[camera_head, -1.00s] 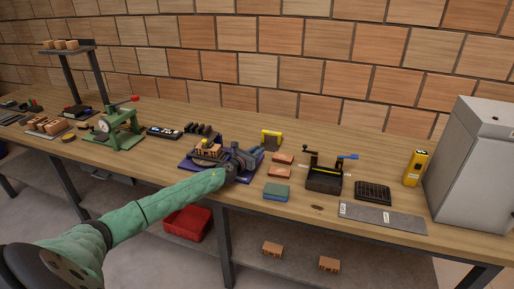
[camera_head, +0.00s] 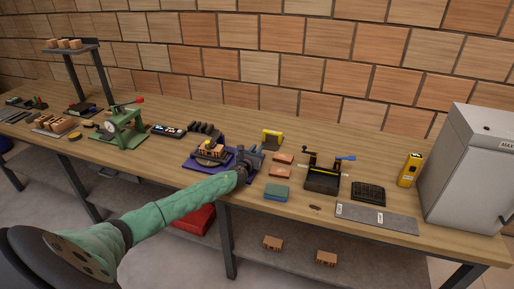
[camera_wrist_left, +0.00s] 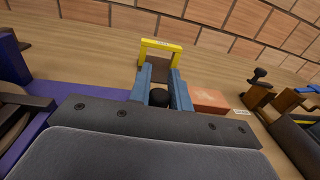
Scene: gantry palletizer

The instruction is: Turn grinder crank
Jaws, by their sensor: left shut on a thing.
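The purple-based machine (camera_head: 197,165) with a round plate stands mid-bench; its base edge also shows at the left of the left wrist view (camera_wrist_left: 92,97). I take it for the grinder. My left gripper (camera_head: 257,151) is at its right end. In the left wrist view the blue-grey fingers (camera_wrist_left: 163,92) are shut with a black round knob (camera_wrist_left: 159,98) between them, apparently the crank's knob. The crank arm is hidden by my gripper. My right gripper is not in view.
A yellow frame-shaped piece (camera_head: 272,136) stands behind the gripper. Orange bricks (camera_head: 283,158) and a green-blue block (camera_head: 277,190) lie to its right. A black fixture with a blue handle (camera_head: 346,158) stands further right. A green press (camera_head: 121,126) stands left.

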